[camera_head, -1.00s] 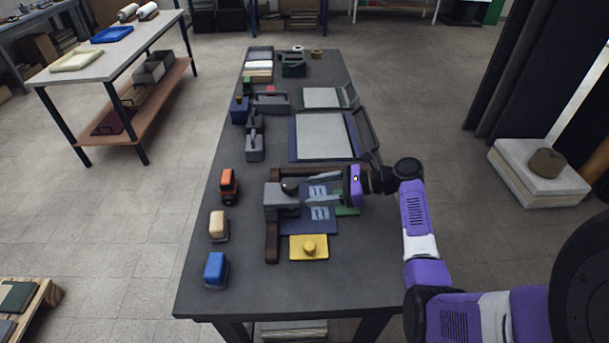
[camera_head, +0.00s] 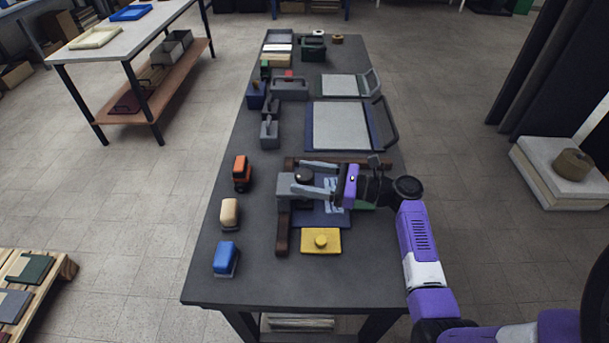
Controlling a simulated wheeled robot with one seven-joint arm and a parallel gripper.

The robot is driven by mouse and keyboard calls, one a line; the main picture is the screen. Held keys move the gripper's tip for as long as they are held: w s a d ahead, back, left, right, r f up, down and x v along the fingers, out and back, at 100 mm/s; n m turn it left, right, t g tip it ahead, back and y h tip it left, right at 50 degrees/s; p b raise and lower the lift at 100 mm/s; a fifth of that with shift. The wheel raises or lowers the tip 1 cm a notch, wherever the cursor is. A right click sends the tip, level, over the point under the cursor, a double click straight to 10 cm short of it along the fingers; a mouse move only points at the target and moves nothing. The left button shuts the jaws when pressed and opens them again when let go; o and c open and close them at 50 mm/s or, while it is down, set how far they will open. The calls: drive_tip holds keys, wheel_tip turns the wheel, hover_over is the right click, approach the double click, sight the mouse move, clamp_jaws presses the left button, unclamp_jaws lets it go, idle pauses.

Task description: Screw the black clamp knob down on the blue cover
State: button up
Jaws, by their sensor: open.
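The black clamp knob (camera_head: 303,174) sits on top of a grey clamp block (camera_head: 284,186) near the middle of the dark table. The blue cover (camera_head: 318,215) lies flat beside and partly under the clamp and my gripper, with light markings on it. My gripper (camera_head: 310,178) reaches in from the right, its two pale fingers pointing left and spread apart, one on the far side and one on the near side of the knob. Whether the fingers touch the knob cannot be told. The cover's far part is hidden by my gripper.
A yellow plate with a round knob (camera_head: 320,241) lies just in front of the cover. Brown rails (camera_head: 283,232) border the clamp. Orange (camera_head: 241,173), cream (camera_head: 230,212) and blue (camera_head: 225,258) blocks stand along the left edge. Framed screens (camera_head: 340,126) lie behind.

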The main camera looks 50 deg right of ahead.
drive_tip(key=shift+w+a, duration=0.15)
drive_tip(key=shift+w, duration=0.1)
drive_tip(key=c, duration=1.3)
drive_tip(key=shift+a+r+m+h+p, duration=0.2)
drive_tip(key=shift+m+h+p, duration=0.25)
drive_tip(key=shift+p, duration=0.45)
drive_tip(key=shift+c, duration=0.2)
drive_tip(key=shift+d+f+m+t+h+p, duration=0.2)
drive_tip(key=shift+m+t+h+p, duration=0.15)
drive_tip(key=shift+t+h+p, duration=0.25)
drive_tip(key=o, duration=1.3)
drive_tip(key=shift+o, duration=0.2)
